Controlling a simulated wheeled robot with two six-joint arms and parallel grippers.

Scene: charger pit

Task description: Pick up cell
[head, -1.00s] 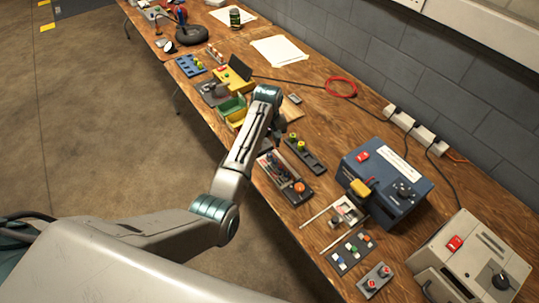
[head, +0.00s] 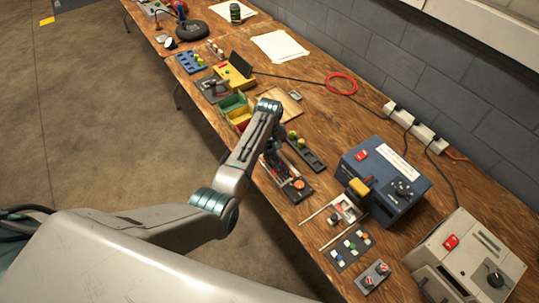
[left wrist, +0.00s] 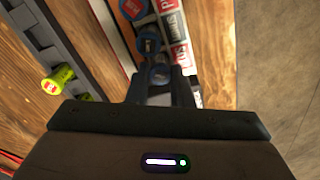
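My left gripper (head: 268,158) points down over the dark charger tray (head: 297,192), which has an orange round part and sits mid-table. In the left wrist view my two left fingers (left wrist: 161,88) look spread, with a round dark cell end (left wrist: 159,72) between or just beyond them; contact cannot be told. Other blue-ended round cells (left wrist: 148,42) line up ahead in the tray, beside a strip with red, black and white labels (left wrist: 174,30). A dark rack (head: 312,158) alongside holds yellow-green cells (head: 292,136); one also shows in the left wrist view (left wrist: 58,79). My right gripper is not in view.
A blue box with a switch (head: 385,180) and a beige box (head: 465,262) stand to the right. Green and yellow bins (head: 233,104) lie behind the gripper. Small parts trays (head: 350,248) lie at the near end. The wall side has free tabletop.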

